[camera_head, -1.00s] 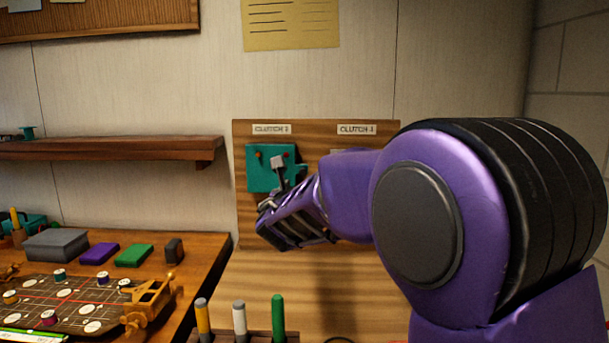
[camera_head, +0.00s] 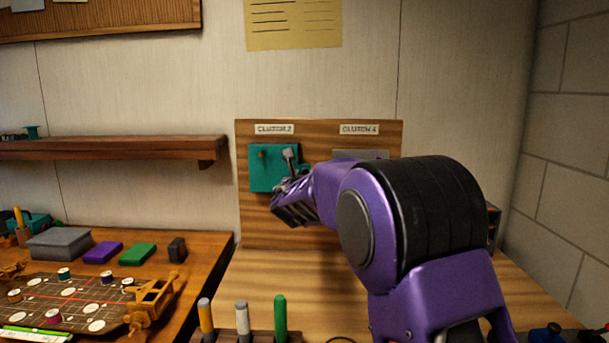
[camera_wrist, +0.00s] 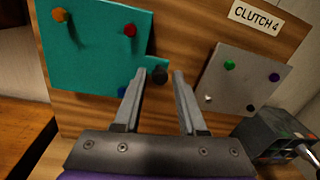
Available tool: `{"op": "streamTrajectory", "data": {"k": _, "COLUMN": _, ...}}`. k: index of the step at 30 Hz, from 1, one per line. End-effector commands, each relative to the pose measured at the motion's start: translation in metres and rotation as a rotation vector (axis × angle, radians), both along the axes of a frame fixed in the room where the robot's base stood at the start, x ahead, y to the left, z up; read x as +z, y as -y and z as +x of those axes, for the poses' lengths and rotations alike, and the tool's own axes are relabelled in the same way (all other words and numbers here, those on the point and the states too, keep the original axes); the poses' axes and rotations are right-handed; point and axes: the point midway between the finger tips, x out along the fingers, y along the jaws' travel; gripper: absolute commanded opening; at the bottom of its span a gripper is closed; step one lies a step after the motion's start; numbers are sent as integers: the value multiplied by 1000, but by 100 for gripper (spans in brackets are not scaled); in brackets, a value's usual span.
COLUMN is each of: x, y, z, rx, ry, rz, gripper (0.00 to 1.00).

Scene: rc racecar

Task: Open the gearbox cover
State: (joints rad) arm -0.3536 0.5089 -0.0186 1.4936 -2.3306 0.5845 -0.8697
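A teal panel (camera_head: 263,176), which looks like the gearbox cover, is on the upright wooden board under the label CLUTCH 2. In the wrist view the teal panel (camera_wrist: 92,50) has an orange knob (camera_wrist: 59,15), a red knob (camera_wrist: 130,30) and a partly hidden blue one. A dark round knob (camera_wrist: 160,75) is at a small tab on its right edge. My gripper (camera_head: 289,168) is at the panel's lower right. In the wrist view my gripper (camera_wrist: 160,76) is open, with the dark knob between its fingertips in the picture. I cannot tell whether the fingers touch it.
A grey plate (camera_wrist: 240,80) with several coloured knobs is under CLUTCH 4, right of the fingers. A dark box (camera_wrist: 272,135) stands at the right. Upright markers (camera_head: 279,318) stand at the bench front. A side table (camera_head: 210,250) with a game board is left.

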Motion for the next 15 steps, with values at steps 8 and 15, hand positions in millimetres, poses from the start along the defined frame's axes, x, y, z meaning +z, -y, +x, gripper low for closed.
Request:
{"op": "streamTrajectory", "data": {"k": 8, "x": 0, "y": 0, "z": 0, "rx": 0, "ry": 0, "rz": 0, "gripper": 0}}
{"op": "streamTrajectory", "data": {"k": 15, "x": 0, "y": 0, "z": 0, "rx": 0, "ry": 0, "rz": 0, "gripper": 0}}
